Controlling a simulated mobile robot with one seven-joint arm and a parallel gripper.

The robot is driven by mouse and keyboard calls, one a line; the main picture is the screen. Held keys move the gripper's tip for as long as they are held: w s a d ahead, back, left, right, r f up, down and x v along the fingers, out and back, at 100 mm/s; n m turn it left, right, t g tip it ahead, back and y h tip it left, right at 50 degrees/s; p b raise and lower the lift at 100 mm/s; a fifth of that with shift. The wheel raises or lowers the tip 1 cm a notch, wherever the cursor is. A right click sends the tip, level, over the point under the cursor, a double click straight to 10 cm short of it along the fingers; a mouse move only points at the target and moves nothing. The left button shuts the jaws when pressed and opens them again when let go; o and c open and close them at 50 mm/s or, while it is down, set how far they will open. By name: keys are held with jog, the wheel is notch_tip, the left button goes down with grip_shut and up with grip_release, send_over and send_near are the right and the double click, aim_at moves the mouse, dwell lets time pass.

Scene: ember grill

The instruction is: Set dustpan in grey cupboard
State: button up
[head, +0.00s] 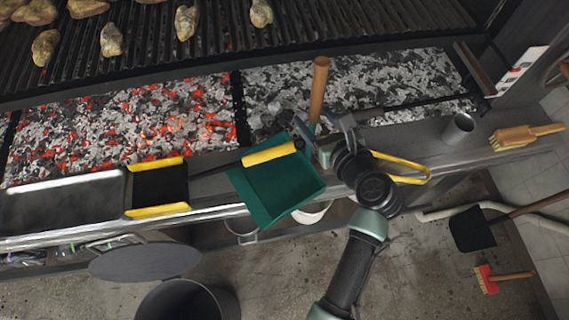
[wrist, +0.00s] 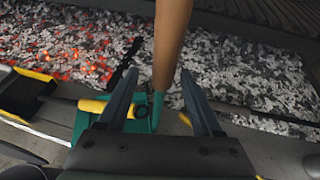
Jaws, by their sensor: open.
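A green dustpan (head: 280,185) lies on the grill's front ledge, its pan partly over the edge. A wooden handle (head: 318,88), which looks to be the dustpan's, stands up behind the pan. My gripper (head: 328,138) is at the lower part of this handle, with its fingers apart. In the wrist view the handle (wrist: 172,45) rises between the two open fingers (wrist: 160,90), and a strip of the green dustpan (wrist: 85,124) shows below. Whether the fingers touch the handle cannot be told. I cannot make out a grey cupboard in either view.
A yellow grip (head: 270,153) on a dark rod lies over the pan's back edge. Glowing coals (head: 130,125) lie behind the ledge. A dark bin (head: 188,300) is below left.

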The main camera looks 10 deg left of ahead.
jog(key=shift+x, duration=2.25)
jog(key=shift+d+f, duration=0.1)
jog(key=shift+d, duration=0.05)
grip_shut()
